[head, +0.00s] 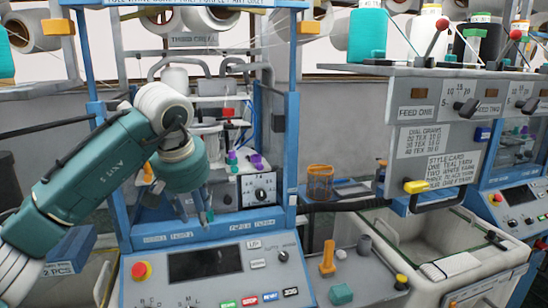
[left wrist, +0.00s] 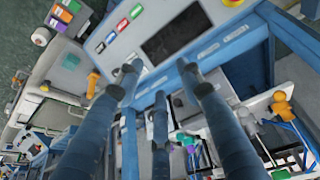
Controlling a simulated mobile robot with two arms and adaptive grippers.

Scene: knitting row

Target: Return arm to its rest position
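My left arm (head: 95,172) is teal and white and reaches in from the left of the head view, across the front of a blue-framed knitting machine (head: 281,130). My left gripper (head: 194,214) hangs downward in front of the machine opening, just above the control panel (head: 290,262). In the left wrist view its dark blue fingers (left wrist: 160,84) are spread apart, with nothing between them. The panel's dark screen (left wrist: 178,34) lies beyond the fingertips there. My right gripper is in neither view.
A red button (head: 141,270) is on the panel. An orange-handled tool (head: 328,259) and a teal block (head: 341,294) are on the grey side surface. A pale bin (head: 440,232) is at right.

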